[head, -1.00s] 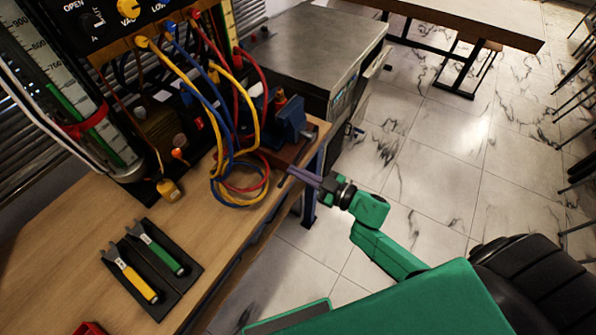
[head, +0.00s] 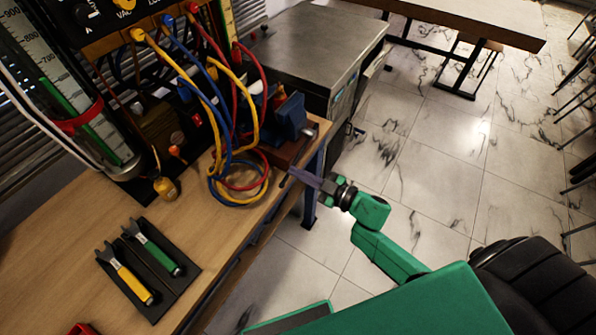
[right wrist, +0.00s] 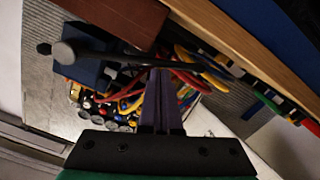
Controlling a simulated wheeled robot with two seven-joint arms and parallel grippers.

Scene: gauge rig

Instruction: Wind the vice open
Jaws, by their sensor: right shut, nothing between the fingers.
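The blue vice (head: 291,115) stands at the far right corner of the wooden bench, beside a reddish-brown block (head: 292,148). In the right wrist view the blue vice (right wrist: 88,68) is at upper left, with a round grey screw end (right wrist: 65,53) facing the camera. A dark bar (right wrist: 205,65) runs right from near it, just beyond my fingertips. My right gripper (head: 293,172) is shut and empty, just off the bench edge below the vice. Its purple fingers (right wrist: 161,75) lie together in the wrist view. I cannot tell whether they touch the bar. My left gripper is out of view.
Yellow, blue and red hoses (head: 237,180) hang from the panel and coil on the bench beside the vice. Two fork-ended tools, yellow (head: 131,281) and green (head: 156,254), lie in a black holder. A grey metal cabinet (head: 310,45) stands behind.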

